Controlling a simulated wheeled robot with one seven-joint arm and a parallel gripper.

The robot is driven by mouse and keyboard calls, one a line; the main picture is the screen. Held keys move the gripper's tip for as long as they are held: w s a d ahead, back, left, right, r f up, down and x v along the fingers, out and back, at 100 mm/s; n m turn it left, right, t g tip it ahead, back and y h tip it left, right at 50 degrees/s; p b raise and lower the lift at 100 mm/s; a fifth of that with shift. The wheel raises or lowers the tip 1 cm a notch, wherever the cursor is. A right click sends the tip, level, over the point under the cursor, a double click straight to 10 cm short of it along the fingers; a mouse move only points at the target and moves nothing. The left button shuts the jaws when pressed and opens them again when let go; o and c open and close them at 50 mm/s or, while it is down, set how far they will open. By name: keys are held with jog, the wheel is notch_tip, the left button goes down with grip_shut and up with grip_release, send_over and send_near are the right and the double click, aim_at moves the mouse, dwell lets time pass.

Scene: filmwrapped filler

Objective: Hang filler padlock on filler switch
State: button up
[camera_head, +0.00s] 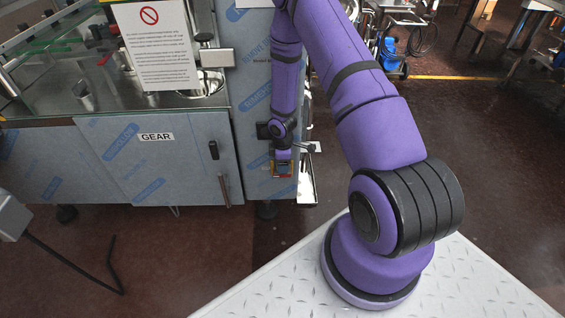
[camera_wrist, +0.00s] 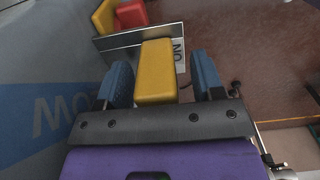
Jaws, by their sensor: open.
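In the wrist view, a yellow block that looks like the filler padlock (camera_wrist: 156,72) lies between the two blue fingers of my gripper (camera_wrist: 160,62). The fingers are open, with a gap showing on each side of the block. Beyond it is the filler switch (camera_wrist: 118,17), yellow and red, with a grey metal plate below it. In the head view, my gripper (camera_head: 283,156) is small, close to the yellow-and-red switch area (camera_head: 282,169).
The machine's blue-filmed panel carries a GEAR door (camera_head: 160,160) with a black handle. A sign (camera_head: 155,45) stands above at the left. A narrow metal ledge (camera_head: 307,180) stands right of the switch. Open reddish floor (camera_head: 480,150) lies to the right.

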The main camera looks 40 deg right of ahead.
notch_tip(320, 180, up, 11)
jog(key=shift+f, duration=0.1)
dwell(0.4)
